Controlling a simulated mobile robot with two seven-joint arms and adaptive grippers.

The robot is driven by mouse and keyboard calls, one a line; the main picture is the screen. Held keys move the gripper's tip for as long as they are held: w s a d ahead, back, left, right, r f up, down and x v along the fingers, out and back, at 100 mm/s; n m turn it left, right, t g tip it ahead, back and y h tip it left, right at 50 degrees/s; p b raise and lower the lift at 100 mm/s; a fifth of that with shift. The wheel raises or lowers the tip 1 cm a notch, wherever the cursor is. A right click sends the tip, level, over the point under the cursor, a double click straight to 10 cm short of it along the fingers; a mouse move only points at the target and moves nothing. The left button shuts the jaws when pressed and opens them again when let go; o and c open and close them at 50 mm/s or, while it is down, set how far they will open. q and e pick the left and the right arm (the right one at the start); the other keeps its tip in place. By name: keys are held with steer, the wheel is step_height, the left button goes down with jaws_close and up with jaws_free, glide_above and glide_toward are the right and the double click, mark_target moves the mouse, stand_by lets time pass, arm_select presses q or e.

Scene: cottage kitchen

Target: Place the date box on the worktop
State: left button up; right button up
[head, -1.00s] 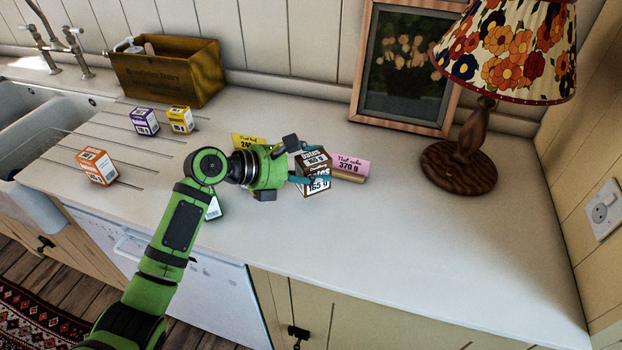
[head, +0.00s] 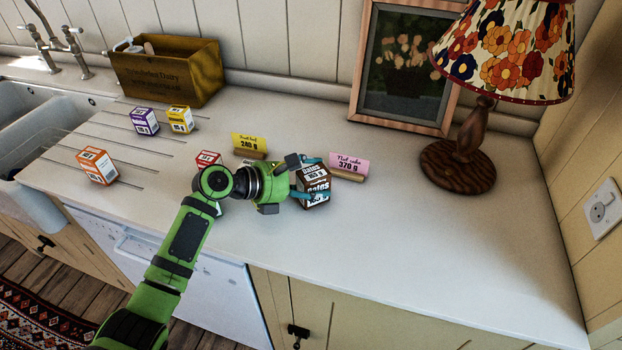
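The date box (head: 316,199), brown and white with its name and 165 g printed on it, is right of the middle in the head view, in front of the pink card. My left gripper (head: 316,179) reaches it from the left. Its teal fingers lie along the far and near sides of the box, and it looks shut on it. The box is at or very close to the pale worktop (head: 420,240); its lower edge does not show clearly enough to tell contact. My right gripper is out of view.
A pink card (head: 348,165) and a yellow card (head: 250,143) stand behind the gripper. A red-and-white box (head: 207,158) is partly behind my arm. Orange (head: 97,166), purple (head: 145,121) and yellow (head: 180,119) boxes stand left. A lamp (head: 458,165) stands right; the front right is clear.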

arm_select(q)
steer(key=b+v, duration=0.1)
steer(key=v, duration=1.1)
steer(key=shift+r, duration=0.25)
